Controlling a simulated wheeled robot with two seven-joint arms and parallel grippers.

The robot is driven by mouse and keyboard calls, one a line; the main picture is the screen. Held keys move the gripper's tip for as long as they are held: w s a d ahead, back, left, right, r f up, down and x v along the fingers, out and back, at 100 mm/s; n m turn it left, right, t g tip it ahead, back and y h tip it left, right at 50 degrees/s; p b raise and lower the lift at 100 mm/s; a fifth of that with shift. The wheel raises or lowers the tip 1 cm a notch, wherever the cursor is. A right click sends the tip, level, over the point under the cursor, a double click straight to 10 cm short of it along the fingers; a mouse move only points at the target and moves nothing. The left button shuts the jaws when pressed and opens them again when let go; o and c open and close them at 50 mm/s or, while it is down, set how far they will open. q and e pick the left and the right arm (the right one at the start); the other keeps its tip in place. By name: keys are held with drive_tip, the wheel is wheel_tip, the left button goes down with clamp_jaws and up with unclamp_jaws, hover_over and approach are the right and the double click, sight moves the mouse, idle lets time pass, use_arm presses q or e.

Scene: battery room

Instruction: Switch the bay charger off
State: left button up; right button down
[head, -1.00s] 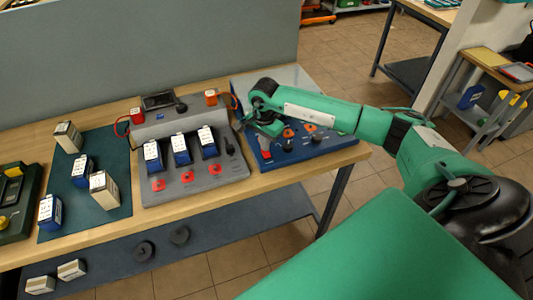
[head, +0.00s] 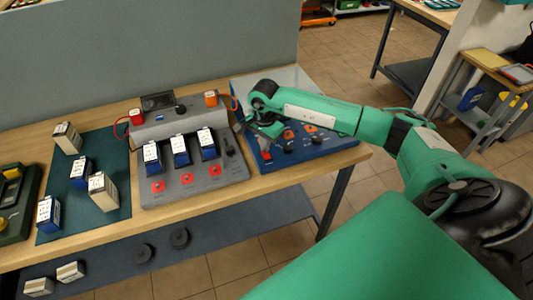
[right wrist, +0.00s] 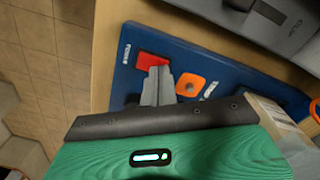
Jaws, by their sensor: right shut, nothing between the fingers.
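A grey charger unit (head: 187,185) stands on the bench, with three blue-and-white batteries (head: 181,150) in its slots. It has red buttons (head: 187,179) along the front and a black lever (head: 229,147) at its right side. To its right lies a blue panel (head: 325,144) with orange and dark controls. My right gripper (head: 277,133) is shut and empty above the left part of this panel. In the right wrist view its fingertips (right wrist: 156,80) overlap the lower edge of a red switch (right wrist: 150,60); I cannot tell whether they touch it. My left gripper is out of view.
An orange control (right wrist: 190,85) sits close beside the fingers on the panel. A green mat (head: 120,205) with several loose batteries lies left of the charger. A grey partition (head: 150,50) stands behind the bench. The lower shelf (head: 220,223) holds two dark discs.

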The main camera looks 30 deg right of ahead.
drive_tip(key=shift+r+p, duration=1.05)
drive_tip(key=shift+r, duration=2.05)
